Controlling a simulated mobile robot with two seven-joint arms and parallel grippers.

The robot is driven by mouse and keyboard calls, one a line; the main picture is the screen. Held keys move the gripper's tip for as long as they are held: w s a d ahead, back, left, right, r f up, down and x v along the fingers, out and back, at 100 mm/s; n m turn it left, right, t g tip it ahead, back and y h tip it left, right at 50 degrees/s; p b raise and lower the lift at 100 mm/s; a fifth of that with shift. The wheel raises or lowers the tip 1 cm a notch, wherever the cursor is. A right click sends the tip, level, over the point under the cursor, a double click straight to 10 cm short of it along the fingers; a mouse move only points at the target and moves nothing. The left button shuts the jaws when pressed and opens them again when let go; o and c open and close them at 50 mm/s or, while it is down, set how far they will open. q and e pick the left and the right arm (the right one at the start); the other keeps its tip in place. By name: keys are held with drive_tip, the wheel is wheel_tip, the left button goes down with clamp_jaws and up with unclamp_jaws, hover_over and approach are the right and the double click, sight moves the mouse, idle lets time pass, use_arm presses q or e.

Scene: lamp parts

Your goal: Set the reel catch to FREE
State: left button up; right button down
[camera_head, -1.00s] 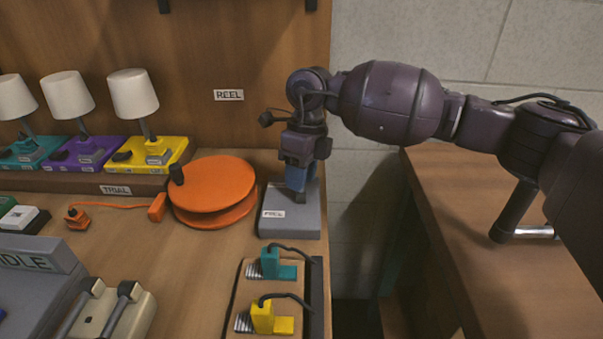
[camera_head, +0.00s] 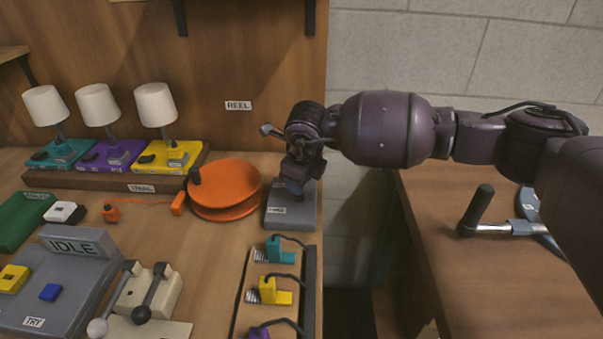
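The reel catch (camera_head: 290,216) is a grey block at the right edge of the table, right of the orange reel (camera_head: 240,208). A small white label (camera_head: 277,210) is on its front left; its lettering is too small to read surely. My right gripper (camera_head: 296,186) points down at the back of the catch and covers its upper part. The catch's lever is hidden, so its setting cannot be told. The fingertips are hidden or too dark to show whether they are open or shut. My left gripper is out of view.
A REEL sign (camera_head: 238,105) hangs on the back panel. An orange plug (camera_head: 178,204) and cord lie left of the reel. A rack (camera_head: 240,315) of coloured parts stands in front of the catch. Right of it is a gap before another table (camera_head: 450,270).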

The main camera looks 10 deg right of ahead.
drive_tip(key=shift+d+r+t+h+p, duration=0.2)
drive_tip(key=shift+r+t+h+p, duration=0.1)
drive_tip(key=shift+t+p, duration=0.5)
drive_tip(key=shift+f, duration=0.1)
drive_tip(key=c, duration=1.1)
unclamp_jaws()
drive_tip(key=shift+c, duration=0.2)
drive_tip(key=shift+o, duration=1.3)
drive_tip(key=shift+f, duration=0.1)
drive_tip(key=shift+o, duration=0.2)
drive_tip(key=shift+a, duration=0.1)
